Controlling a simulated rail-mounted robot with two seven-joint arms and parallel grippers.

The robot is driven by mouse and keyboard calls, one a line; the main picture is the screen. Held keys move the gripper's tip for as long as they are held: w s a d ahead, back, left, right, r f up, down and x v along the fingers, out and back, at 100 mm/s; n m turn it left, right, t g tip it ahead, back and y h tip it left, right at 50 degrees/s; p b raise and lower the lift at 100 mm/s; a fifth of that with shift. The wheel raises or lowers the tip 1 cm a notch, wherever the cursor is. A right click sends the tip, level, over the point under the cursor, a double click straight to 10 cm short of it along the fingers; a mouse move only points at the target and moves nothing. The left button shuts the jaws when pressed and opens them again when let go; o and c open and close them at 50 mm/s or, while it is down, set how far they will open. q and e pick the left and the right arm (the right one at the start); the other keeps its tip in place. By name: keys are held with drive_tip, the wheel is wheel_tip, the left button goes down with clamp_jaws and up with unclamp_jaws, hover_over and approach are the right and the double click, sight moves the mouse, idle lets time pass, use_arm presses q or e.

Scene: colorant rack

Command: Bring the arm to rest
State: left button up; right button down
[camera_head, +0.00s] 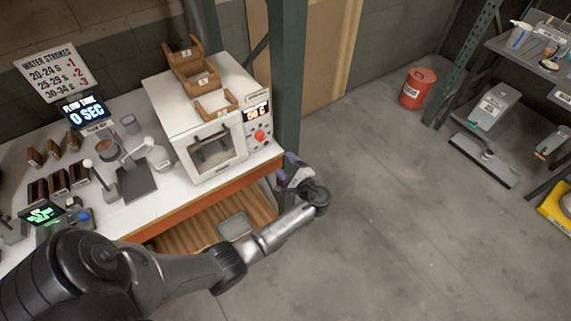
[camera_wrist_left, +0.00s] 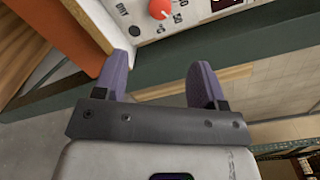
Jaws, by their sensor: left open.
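My left arm reaches in from the lower left of the head view. Its gripper (camera_head: 292,172) is beside the right end of the bench, near the foot of a green post. In the left wrist view the two purple fingers of my left gripper (camera_wrist_left: 160,85) stand apart with nothing between them. Beyond them is the lower front of the white oven (camera_wrist_left: 190,15), with its red knob (camera_wrist_left: 162,8). My right gripper is not in view.
The white oven (camera_head: 210,125) stands on the bench (camera_head: 170,205), with wooden trays (camera_head: 196,75) on top. The green post (camera_head: 287,80) rises close behind my gripper. A red bin (camera_head: 417,88) and a metal shelf unit (camera_head: 530,65) are at the right. The floor between is clear.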

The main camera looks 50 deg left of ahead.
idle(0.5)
use_arm(q)
drive_tip(key=w+d+r+n+t+h, duration=0.3)
drive_tip(key=d+r+n+t+h, duration=0.25)
drive_tip(key=d+n+h, duration=0.35)
drive_tip(key=s+d+r+m+t+h, duration=0.1)
drive_tip(key=s+d+r+m+h, duration=0.1)
drive_tip(key=s+d+h, duration=0.5)
drive_tip(key=s+d+f+m+h, duration=0.1)
drive_tip(key=s+d, duration=0.2)
drive_tip(key=s, duration=0.3)
drive_tip(key=s+d+h, duration=0.1)
drive_tip(key=s+d, duration=0.2)
drive_tip(key=s, duration=0.2)
drive_tip(key=s+f+g, duration=0.4)
drive_tip(key=s+f, duration=0.4)
drive_tip(key=s, duration=0.5)
wheel_tip(320, 180, up, 20)
drive_tip(key=p, duration=2)
drive_tip(key=shift+r+m+p, duration=0.25)
drive_tip(key=shift+m+p, duration=0.05)
drive_tip(key=shift+p, duration=0.05)
